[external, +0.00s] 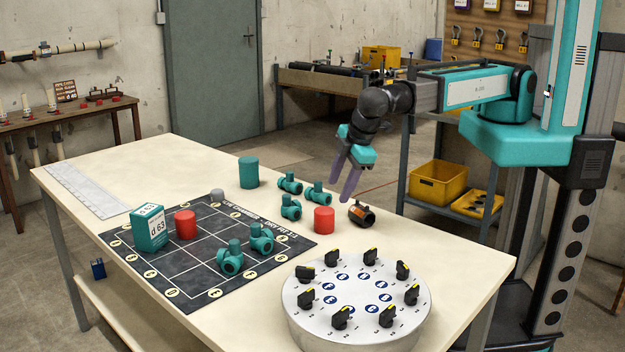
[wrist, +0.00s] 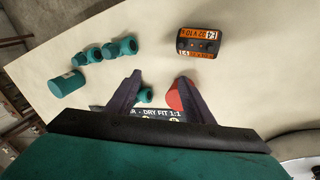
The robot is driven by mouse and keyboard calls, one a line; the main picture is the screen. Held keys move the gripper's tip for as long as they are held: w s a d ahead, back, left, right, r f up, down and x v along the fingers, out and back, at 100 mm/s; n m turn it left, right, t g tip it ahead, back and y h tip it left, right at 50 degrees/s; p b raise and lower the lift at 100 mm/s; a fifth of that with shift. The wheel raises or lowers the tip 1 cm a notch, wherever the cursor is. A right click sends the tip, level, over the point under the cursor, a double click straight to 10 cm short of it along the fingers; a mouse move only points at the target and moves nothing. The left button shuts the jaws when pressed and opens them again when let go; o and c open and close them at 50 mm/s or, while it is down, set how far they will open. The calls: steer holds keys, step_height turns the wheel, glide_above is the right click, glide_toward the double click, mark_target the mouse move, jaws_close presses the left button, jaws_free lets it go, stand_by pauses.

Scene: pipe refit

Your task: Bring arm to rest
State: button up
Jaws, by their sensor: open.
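My gripper (external: 345,178) hangs over the far right part of the cream table (external: 150,160), fingers pointing down and open. In the wrist view my gripper (wrist: 155,92) has its two dark fingers apart with nothing held between them. A red cylinder (external: 324,220) stands on the table below and left of the fingers; it also shows beside the right finger in the wrist view (wrist: 174,97). A black and orange fitting (external: 362,214) lies just right of it, apart from the gripper, and shows in the wrist view (wrist: 199,43).
Several teal valve fittings (external: 290,184) and a teal cylinder (external: 248,172) stand left of my gripper. A black grid mat (external: 190,262) bears a teal box (external: 149,228), a red cylinder (external: 186,225) and two teal fittings (external: 261,238). A round dial plate (external: 356,318) is at the front right.

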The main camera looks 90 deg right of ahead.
steer(key=shift+n+g+h, duration=0.4)
steer(key=shift+g+h, duration=0.3)
steer(key=d+p, duration=0.1)
steer(key=d, duration=0.4)
steer(key=s+d+f+p, duration=0.1)
steer(key=d, duration=0.3)
steer(key=s+d+f+p, duration=0.1)
steer(key=d, duration=0.4)
steer(key=shift+s+d+f, duration=0.25)
steer(key=shift+d, duration=0.05)
steer(key=s+d+f+m+g+y+b, duration=0.1)
steer(key=s+d+f+b, duration=0.15)
steer(key=s+f, duration=0.45)
steer(key=s+d+f+g+b, duration=0.2)
steer(key=d+f, duration=0.2)
steer(key=f, duration=0.6)
steer(key=s+d+f+m+g+y+b, duration=0.1)
steer(key=s+d+f+b, duration=0.3)
steer(key=f, duration=0.5)
steer(key=s+f+m+g+y+b, duration=0.2)
steer(key=s+f+b, duration=0.3)
steer(key=s+f, duration=1)
steer(key=shift+d+f+m+g+y, duration=0.15)
steer(key=shift+f+m+g+y, duration=0.15)
steer(key=shift+f+m+g, duration=0.45)
steer(key=shift+w+f, duration=0.1)
